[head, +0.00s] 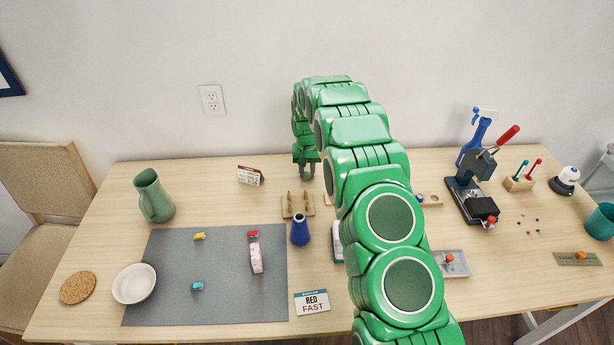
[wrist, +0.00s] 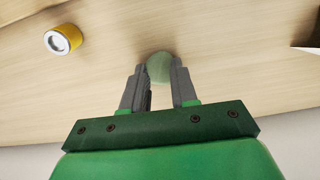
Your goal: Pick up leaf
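My gripper (head: 306,172) points down over the back of the table, near the wall, behind a wooden block with upright pegs. In the wrist view the two grey fingers of my gripper (wrist: 158,72) are apart. A pale green rounded thing (wrist: 159,67) shows between and just beyond the fingertips. It may be the leaf, but its shape is partly hidden and I cannot tell for sure. I cannot tell whether the fingers touch it. In the head view I cannot make out a leaf; my arm covers the middle of the table.
A yellow cylinder (wrist: 62,40) lies near the fingers in the wrist view. The peg block (head: 298,208), a blue cone-shaped bottle (head: 300,231) and a small calendar (head: 250,176) stand nearby. A grey mat (head: 210,300) lies at front left. A press (head: 473,190) stands right.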

